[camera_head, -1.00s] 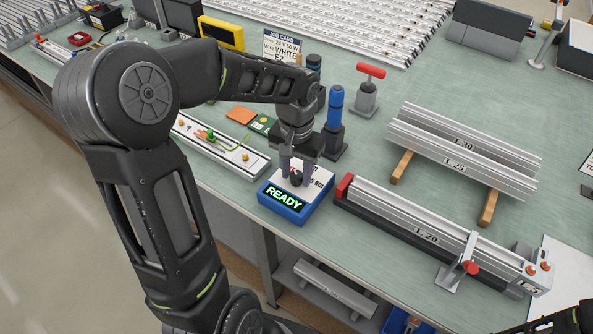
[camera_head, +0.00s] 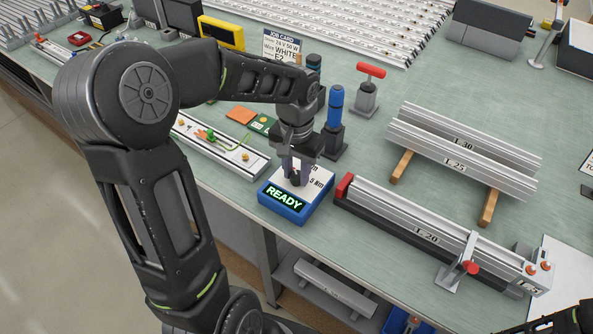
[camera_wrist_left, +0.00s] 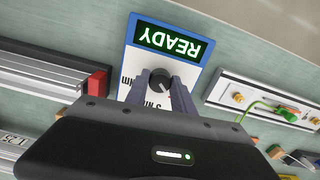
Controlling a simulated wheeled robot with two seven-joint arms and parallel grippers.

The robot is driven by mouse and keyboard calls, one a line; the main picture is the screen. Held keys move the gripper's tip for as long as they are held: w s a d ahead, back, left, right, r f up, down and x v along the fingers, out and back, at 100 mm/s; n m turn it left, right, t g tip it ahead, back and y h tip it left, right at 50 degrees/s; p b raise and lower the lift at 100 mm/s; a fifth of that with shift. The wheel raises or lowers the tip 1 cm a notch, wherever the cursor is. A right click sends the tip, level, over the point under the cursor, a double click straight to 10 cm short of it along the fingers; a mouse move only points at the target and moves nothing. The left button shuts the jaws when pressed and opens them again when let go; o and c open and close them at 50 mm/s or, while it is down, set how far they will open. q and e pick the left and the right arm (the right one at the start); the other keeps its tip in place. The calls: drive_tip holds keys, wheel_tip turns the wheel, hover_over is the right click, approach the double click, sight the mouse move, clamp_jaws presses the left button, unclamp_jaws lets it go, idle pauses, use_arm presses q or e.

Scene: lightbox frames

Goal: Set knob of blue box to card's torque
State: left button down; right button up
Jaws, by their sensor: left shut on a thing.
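The blue box (camera_head: 291,212) sits at the near edge of the bench with a white top and a green READY display (camera_head: 284,197). Its black knob (camera_wrist_left: 160,78) shows between my fingers in the left wrist view. My left gripper (camera_head: 295,176) points down over the box and is shut on the knob. Part of the "N m" lettering shows beside the knob; the rest of the scale is hidden by the fingers. The job card (camera_head: 282,46) stands at the back, partly covered by my arm. Its lower lines are hidden.
A long rail fixture marked L20 (camera_head: 426,238) with a red end lies just right of the box. A tray with green wiring (camera_head: 222,146) lies to its left. A blue-handled tool (camera_head: 335,106) and a red-handled tool (camera_head: 370,72) stand behind.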

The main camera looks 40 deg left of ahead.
sight(297, 174)
use_arm(q)
drive_tip(key=m, duration=0.5)
drive_tip(key=shift+m, duration=2.3)
drive_tip(key=c, duration=1.1)
unclamp_jaws()
drive_tip(key=shift+r, duration=0.1)
wheel_tip(297, 174, up, 8)
drive_tip(key=shift+f, duration=0.15)
